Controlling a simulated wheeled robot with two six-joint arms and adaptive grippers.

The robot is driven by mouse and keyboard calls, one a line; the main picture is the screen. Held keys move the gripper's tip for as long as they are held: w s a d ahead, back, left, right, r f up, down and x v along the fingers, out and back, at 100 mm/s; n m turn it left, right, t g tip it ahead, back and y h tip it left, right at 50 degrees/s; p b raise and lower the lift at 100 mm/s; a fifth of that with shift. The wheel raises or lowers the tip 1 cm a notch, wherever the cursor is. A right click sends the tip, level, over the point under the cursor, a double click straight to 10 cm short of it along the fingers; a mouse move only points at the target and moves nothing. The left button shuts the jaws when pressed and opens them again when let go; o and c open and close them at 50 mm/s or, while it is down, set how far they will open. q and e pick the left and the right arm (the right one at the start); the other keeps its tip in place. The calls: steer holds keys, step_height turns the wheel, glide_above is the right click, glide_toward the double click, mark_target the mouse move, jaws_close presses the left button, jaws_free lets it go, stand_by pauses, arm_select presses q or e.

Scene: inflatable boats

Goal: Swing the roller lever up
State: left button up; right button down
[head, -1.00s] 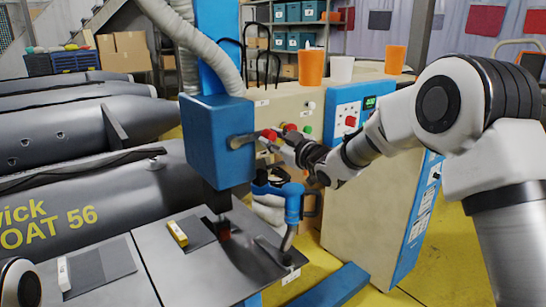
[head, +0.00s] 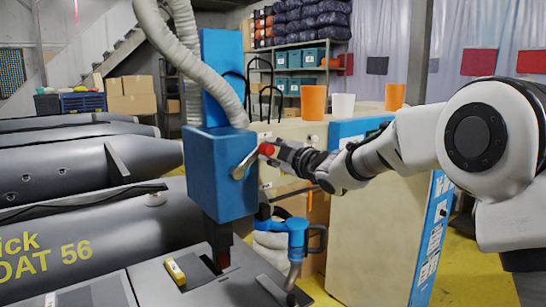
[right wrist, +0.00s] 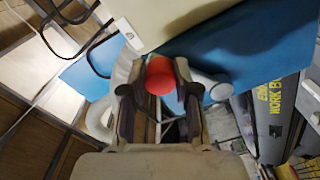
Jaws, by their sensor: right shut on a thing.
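The roller lever (head: 246,163) is a short metal arm on the side of the blue machine head (head: 212,190). It slants up and to the right from its pivot and ends in a red knob (head: 266,149). My right gripper (head: 273,151) comes in from the right and is shut on the red knob. In the right wrist view the red knob (right wrist: 160,75) sits between the two fingers, with the blue machine head behind. My left gripper is out of view.
A cream cabinet (head: 365,210) with orange and white cups on top is under my right arm. Grey inflatable boats (head: 70,230) lie at left. A yellow block (head: 175,271) lies on the grey table.

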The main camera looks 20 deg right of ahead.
steer(key=shift+r, duration=0.15)
steer(key=c, duration=1)
jaws_free()
steer(key=shift+o, duration=0.7)
steer(key=shift+a, duration=0.2)
steer(key=shift+s, duration=0.1)
steer(key=shift+s+d, duration=0.2)
steer(key=shift+d, duration=0.05)
steer(key=v, duration=1.1)
steer(key=shift+s, duration=0.2)
steer(key=shift+a, duration=0.15)
